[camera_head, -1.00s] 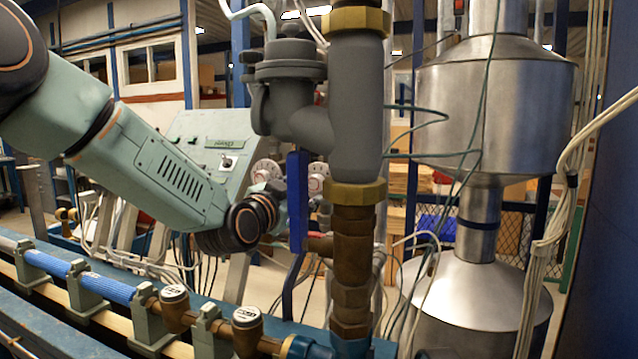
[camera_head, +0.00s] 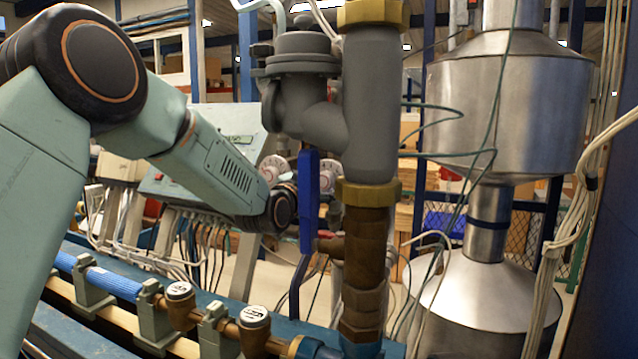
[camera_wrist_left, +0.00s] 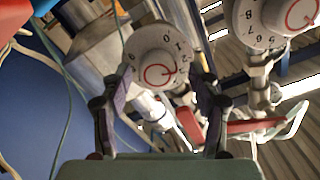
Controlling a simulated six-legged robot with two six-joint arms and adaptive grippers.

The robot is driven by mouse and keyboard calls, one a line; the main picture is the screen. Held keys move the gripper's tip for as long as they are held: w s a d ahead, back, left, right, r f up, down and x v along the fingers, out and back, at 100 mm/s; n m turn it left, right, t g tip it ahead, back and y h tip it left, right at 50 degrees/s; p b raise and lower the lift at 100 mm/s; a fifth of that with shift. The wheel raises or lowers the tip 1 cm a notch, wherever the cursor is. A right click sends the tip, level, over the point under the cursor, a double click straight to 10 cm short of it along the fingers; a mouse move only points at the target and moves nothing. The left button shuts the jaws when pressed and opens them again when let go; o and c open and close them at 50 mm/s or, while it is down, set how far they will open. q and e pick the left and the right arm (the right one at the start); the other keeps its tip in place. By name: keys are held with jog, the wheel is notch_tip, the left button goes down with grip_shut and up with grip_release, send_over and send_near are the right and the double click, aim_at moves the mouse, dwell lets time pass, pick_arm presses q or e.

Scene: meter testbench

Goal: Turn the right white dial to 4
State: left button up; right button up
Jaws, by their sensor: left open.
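Two white dials show in the head view on the far side of the pipework: the left dial (camera_head: 272,165) and the right dial (camera_head: 320,174), partly hidden by a blue lever. My left gripper (camera_head: 289,190) is small there, just left of that lever and below the dials, its fingers mostly hidden. In the left wrist view, my open left gripper (camera_wrist_left: 160,92) has a white dial (camera_wrist_left: 157,58) with a red ring and pointer between its fingers. It appears to be the right dial. I cannot tell whether the fingers touch it. Another dial (camera_wrist_left: 275,20) shows at upper right. My right gripper is out of view.
The blue lever (camera_head: 309,200) and a thick grey pipe (camera_head: 371,110) stand close in front of the dials. A silver tank (camera_head: 505,110) is at right. Small meters (camera_head: 254,317) on a pipe run along the lower left. A red lever (camera_wrist_left: 240,127) shows in the wrist view.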

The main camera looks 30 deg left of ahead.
pick_arm(q)
jog(key=shift+w+d+r, duration=0.1)
jog(key=shift+d+r, duration=0.05)
jog(key=shift+d, duration=0.25)
jog(key=shift+w+a+f, duration=0.15)
jog(key=shift+a+f, duration=0.05)
jog(key=shift+a, duration=0.15)
jog(key=c, duration=0.4)
jog(key=shift+d+r, duration=0.15)
jog(key=shift+d, duration=0.05)
jog(key=c, duration=0.4)
jog(key=shift+a, duration=0.1)
jog(key=c, duration=0.4)
jog(key=shift+r+m, duration=0.1)
jog(key=shift+m, duration=0.2)
jog(key=m+p, duration=0.1)
jog(key=m, duration=0.4)
jog(key=m+p, duration=0.1)
jog(key=m, duration=0.5)
